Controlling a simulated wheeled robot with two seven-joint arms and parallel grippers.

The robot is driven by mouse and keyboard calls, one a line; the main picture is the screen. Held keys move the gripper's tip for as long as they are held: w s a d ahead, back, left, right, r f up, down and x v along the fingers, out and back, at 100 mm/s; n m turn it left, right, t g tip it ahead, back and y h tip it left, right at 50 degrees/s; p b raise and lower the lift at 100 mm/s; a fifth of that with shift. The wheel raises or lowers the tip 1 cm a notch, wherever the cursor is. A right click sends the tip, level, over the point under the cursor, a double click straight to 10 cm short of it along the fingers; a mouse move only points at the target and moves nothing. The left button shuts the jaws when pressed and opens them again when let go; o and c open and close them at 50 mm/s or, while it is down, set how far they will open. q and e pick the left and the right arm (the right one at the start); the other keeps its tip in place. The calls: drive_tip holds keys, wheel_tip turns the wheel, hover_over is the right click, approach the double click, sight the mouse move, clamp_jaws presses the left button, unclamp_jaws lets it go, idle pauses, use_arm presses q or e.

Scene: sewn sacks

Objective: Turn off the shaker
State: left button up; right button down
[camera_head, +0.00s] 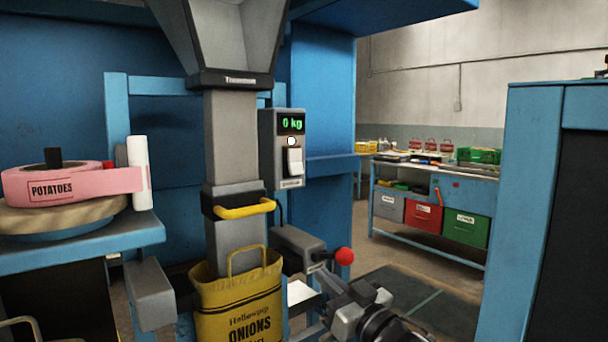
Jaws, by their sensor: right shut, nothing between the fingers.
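A grey control box (282,150) is fixed beside the grey filling chute (232,140). It carries a green display reading "0 kg" (291,123), a small round pale lamp or button (291,141) and a white rocker switch (294,162). I cannot tell from its look whether the shaker is running. My right gripper (318,269) is shut and empty, below the control box and just left of a red ball knob (344,256). Whether it touches the knob or the grey housing behind is unclear. My left gripper is not in view.
A yellow onion sack (238,305) hangs under the chute, by a yellow clamp handle (244,210). A pink "POTATOES" roll (75,184) lies on the left blue shelf (120,235). A blue frame (530,200) stands at right; a workbench (430,178) is behind.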

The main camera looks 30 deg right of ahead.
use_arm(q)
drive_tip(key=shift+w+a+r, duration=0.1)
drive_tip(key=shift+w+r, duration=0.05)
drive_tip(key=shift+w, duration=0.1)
use_arm(e)
drive_tip(key=d+r+t, duration=0.2)
drive_tip(key=d+r, duration=0.2)
drive_tip(key=r, duration=0.8)
drive_tip(key=shift+r+t, duration=0.35)
drive_tip(key=shift+t, duration=0.05)
drive_tip(key=p, duration=0.4)
approach(293, 170)
wheel_tip(293, 170, up, 4)
drive_tip(key=w, duration=0.4)
drive_tip(key=shift+w+f, duration=0.1)
drive_tip(key=shift+f, duration=0.3)
drive_tip(key=shift+w+a+f+p, duration=0.1)
drive_tip(key=shift+w+f+p, duration=0.2)
drive_tip(key=shift+w, duration=0.2)
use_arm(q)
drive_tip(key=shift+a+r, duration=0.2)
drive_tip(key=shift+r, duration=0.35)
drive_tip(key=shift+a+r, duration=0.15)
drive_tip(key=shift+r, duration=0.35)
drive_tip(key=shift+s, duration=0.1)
